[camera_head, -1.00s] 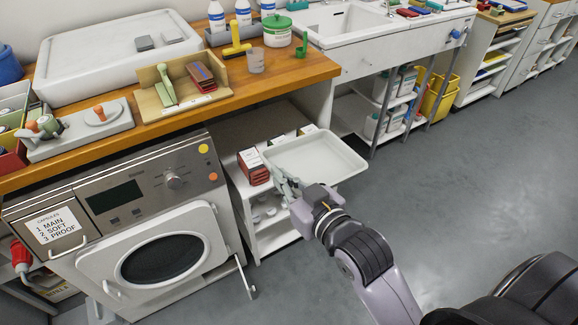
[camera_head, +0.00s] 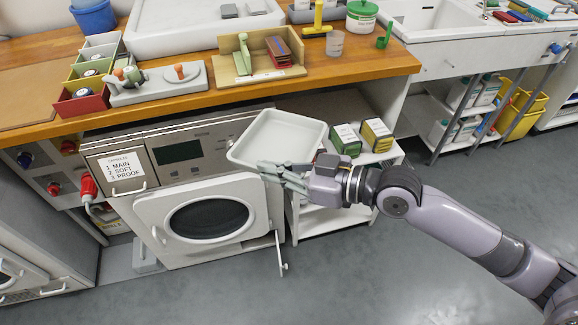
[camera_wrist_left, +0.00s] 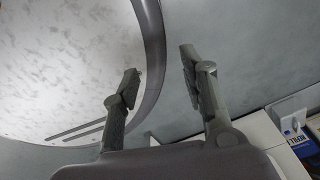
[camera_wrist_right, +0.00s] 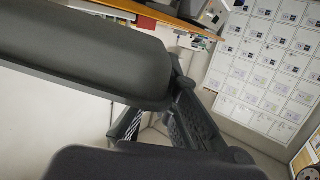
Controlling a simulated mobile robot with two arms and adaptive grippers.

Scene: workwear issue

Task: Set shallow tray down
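The shallow tray (camera_head: 278,138) is white, rectangular and empty. In the head view it is held in the air in front of the counter, overlapping the machine's right end and the shelf unit. My right gripper (camera_head: 284,175) is at its near edge, with its fingers closed on the rim. In the right wrist view its dark fingers (camera_wrist_right: 165,115) are partly hidden by a large dark part, so the grip itself is not clear there. My left gripper (camera_wrist_left: 159,65) shows only in the left wrist view, with its fingers apart and nothing between them.
Green boxes (camera_head: 346,140) and yellow boxes (camera_head: 377,135) stand on the shelf unit (camera_head: 340,218). The wooden counter (camera_head: 350,70) holds an organiser (camera_head: 262,62) and several bins. Floor (camera_head: 400,270) in front is clear.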

